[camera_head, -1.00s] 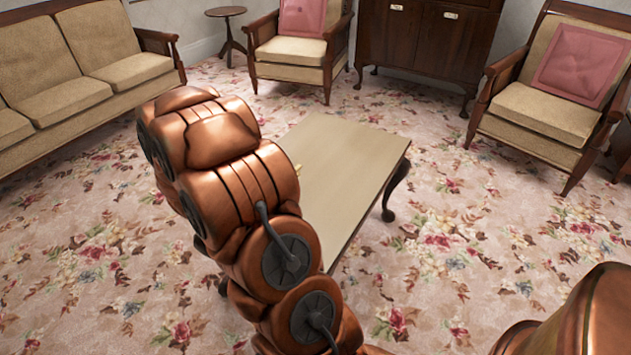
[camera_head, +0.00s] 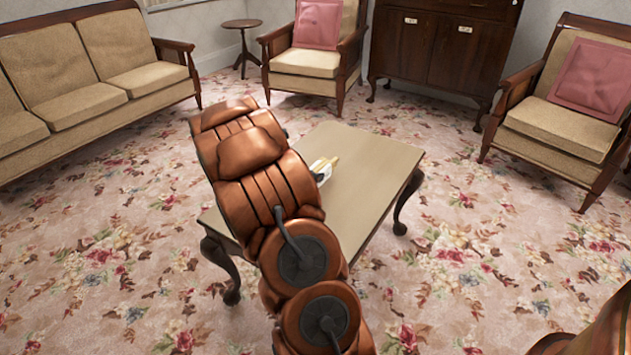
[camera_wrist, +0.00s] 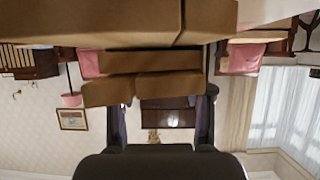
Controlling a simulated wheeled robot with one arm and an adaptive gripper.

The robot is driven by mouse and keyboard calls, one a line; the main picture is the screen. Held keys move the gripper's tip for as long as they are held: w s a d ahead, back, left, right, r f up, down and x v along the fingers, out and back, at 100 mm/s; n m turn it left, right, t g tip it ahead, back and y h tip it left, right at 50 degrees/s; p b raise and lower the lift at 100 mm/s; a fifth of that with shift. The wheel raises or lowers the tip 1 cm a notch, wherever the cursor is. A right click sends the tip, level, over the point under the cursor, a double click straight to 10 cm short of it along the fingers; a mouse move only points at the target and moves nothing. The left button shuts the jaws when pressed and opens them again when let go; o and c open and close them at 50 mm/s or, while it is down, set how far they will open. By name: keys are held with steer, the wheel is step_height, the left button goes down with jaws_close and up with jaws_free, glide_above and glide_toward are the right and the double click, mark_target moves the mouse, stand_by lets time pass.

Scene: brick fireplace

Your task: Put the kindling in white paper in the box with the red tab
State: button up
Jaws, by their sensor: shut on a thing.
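In the head view, the kindling in white paper (camera_head: 325,168) shows as pale yellow sticks and a bit of white over the low table's top, partly behind my arm. In the wrist view, several brown stick-like pieces (camera_wrist: 142,88) of it span the space between my gripper's two dark fingers (camera_wrist: 160,115). My gripper is shut on it; in the head view my arm hides the gripper almost fully. How far the kindling is above the table cannot be told. The box with the red tab is in neither view.
The beige-topped table (camera_head: 378,180) stands on the flowered carpet. A sofa (camera_head: 85,85) is at left, an armchair (camera_head: 312,62) at the back, another armchair (camera_head: 555,125) at right. A dark cabinet (camera_head: 445,45) stands behind. Carpet is clear around the table.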

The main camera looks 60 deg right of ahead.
mark_target(317, 169)
steer(key=d, duration=0.3)
steer(key=shift+w+d+f, duration=0.15)
steer(key=shift+d, duration=0.05)
steer(key=shift+f+b, duration=1.15)
steer(key=shift+f, duration=0.65)
steer(key=o, duration=1.3)
steer(key=shift+f, duration=0.1)
steer(key=shift+a+r, duration=0.35)
steer(key=p+v, duration=0.3)
steer(key=v, duration=0.8)
steer(key=shift+a, duration=0.15)
